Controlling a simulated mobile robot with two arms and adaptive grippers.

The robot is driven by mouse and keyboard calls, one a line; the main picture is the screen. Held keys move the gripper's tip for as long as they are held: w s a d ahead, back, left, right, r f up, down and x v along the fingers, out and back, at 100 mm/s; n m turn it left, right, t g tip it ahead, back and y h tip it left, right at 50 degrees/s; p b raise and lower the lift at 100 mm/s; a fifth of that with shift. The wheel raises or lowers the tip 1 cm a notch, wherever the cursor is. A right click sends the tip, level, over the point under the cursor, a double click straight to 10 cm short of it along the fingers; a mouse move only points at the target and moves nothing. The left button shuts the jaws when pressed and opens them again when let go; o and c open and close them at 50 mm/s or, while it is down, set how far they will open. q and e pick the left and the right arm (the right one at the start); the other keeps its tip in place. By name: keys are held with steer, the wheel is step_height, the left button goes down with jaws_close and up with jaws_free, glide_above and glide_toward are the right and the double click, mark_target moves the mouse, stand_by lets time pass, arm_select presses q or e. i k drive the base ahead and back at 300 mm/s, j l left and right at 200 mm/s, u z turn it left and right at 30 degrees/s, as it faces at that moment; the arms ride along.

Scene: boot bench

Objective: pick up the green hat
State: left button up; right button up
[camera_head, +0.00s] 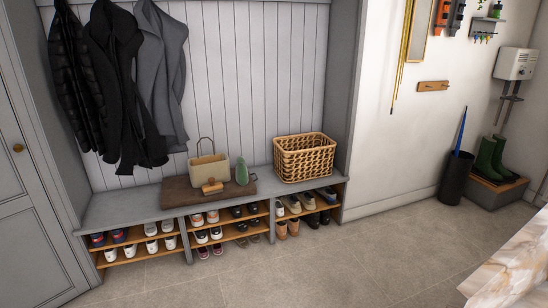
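A small green thing (241,172) stands upright on the brown mat (180,194) on the grey bench. It is taller than wide and may be the green hat, but it is too small to tell for sure. It stands just right of a beige handled box (208,167) and left of the wicker basket (304,156). No other hat shows; the inside of the basket is mostly hidden. Neither of my grippers is in view.
A tan brush-like thing (212,187) lies in front of the box. Shoes fill the cubbies under the bench (115,212). Dark coats (125,85) hang above its left part. The floor (340,265) ahead is clear; a marbled surface (520,265) juts in at lower right.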

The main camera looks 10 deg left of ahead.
mark_target(241, 170)
steer(key=i+j, duration=0.25)
steer(key=i, duration=0.2)
steer(key=i+j+u, duration=0.15)
steer(key=i, duration=0.25)
steer(key=i+j, duration=0.25)
steer(key=i, duration=0.2)
steer(key=i+j+u, duration=0.1)
steer(key=i, duration=0.35)
steer(key=i+l+u, duration=0.2)
steer(key=i+l, duration=0.65)
steer(key=l, duration=0.3)
steer(key=i+l, duration=0.1)
steer(key=l, duration=0.25)
